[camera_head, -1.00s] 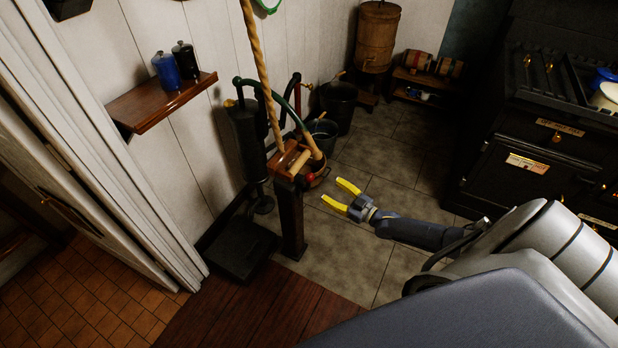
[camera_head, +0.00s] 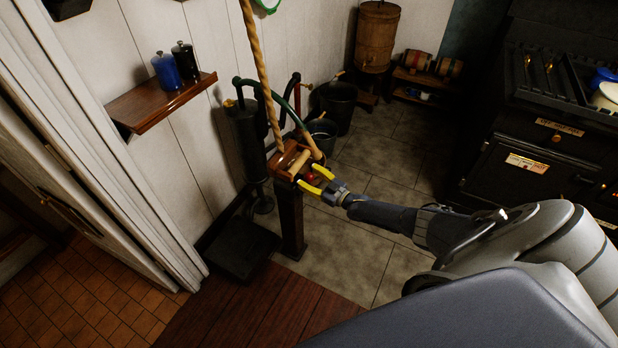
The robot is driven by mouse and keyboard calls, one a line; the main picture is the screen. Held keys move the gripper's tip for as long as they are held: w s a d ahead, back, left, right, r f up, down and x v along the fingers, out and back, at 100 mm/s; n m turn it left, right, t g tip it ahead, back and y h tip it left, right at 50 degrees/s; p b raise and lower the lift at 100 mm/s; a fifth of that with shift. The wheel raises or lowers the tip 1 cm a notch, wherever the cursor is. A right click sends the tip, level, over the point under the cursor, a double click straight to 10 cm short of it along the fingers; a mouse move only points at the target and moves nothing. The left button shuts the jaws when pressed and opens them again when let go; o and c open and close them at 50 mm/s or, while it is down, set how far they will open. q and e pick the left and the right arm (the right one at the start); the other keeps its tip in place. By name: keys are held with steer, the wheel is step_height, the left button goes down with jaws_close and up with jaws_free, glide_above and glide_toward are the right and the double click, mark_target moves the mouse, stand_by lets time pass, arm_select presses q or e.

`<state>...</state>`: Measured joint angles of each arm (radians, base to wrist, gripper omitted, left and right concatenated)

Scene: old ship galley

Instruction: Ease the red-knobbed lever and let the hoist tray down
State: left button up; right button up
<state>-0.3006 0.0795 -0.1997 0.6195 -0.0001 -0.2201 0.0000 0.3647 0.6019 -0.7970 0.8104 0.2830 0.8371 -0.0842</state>
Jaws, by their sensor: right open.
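The red knob of the lever (camera_head: 310,178) shows between the yellow fingers of my right gripper (camera_head: 312,180). The gripper is open, with a finger on either side of the knob; I cannot tell whether either finger touches it. The lever is at a wooden block (camera_head: 287,161) on top of a dark post (camera_head: 290,222). A thick rope (camera_head: 259,70) runs up from the block. I cannot clearly make out the hoist tray; a dark flat platform (camera_head: 238,252) lies low beside the post. My left gripper is not in view.
A green-handled pump (camera_head: 247,140) stands close behind the post, with dark buckets (camera_head: 338,106) near it. A wooden shelf (camera_head: 160,104) with a blue and a black canister hangs on the wall. A black stove (camera_head: 535,165) stands at the right. Tiled floor is clear between.

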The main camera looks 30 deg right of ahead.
steer(key=shift+c, duration=0.5)
jaws_close()
